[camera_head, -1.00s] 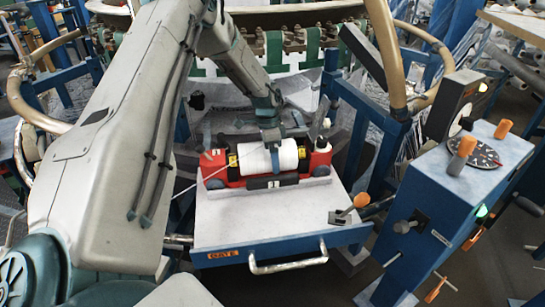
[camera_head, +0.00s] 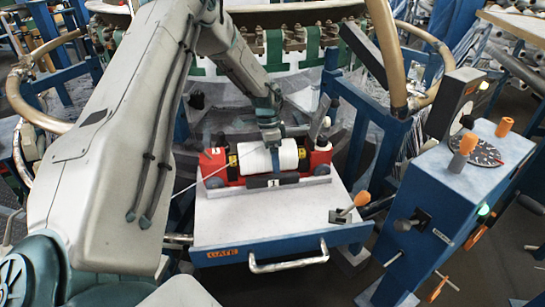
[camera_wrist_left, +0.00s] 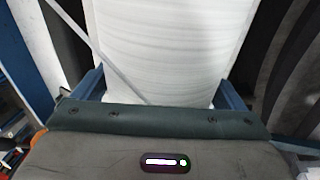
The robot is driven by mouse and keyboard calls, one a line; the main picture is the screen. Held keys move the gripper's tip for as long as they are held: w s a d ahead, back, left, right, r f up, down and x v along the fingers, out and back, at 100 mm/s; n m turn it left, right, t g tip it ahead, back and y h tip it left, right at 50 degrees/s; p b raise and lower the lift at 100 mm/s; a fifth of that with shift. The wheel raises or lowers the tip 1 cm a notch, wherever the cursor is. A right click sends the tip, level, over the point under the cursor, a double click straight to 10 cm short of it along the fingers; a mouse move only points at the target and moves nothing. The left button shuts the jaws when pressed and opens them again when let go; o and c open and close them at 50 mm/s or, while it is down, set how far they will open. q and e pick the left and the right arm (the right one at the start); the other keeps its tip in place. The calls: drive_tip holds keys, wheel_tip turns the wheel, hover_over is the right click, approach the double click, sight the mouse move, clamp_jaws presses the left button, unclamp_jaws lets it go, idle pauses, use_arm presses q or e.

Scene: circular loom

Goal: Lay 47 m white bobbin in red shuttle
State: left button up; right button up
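The white bobbin (camera_head: 256,162) lies on its side in the middle of the red shuttle (camera_head: 320,161), between the shuttle's yellow-marked inner ends. My left gripper (camera_head: 272,147) reaches down over the bobbin from above, one finger showing across its near side. In the left wrist view the bobbin (camera_wrist_left: 165,45) fills the space between the two blue fingers of my left gripper (camera_wrist_left: 160,92), which sit against its sides. The bobbin's underside and its seat are hidden, and I cannot read a length on it. My right gripper is not in view.
The shuttle rests at the back of a pale tray (camera_head: 265,222) with a front handle and a "GATE" label. An orange-knobbed lever (camera_head: 350,209) stands at its right. A blue control box (camera_head: 455,190) is farther right. A thin pale strand (camera_head: 200,181) slants left from the bobbin.

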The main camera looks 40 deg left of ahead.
use_arm(q)
drive_tip(key=shift+o, duration=0.3)
drive_tip(key=v, duration=1)
drive_tip(key=shift+a+r, duration=0.1)
drive_tip(key=shift+r, duration=0.3)
idle(0.7)
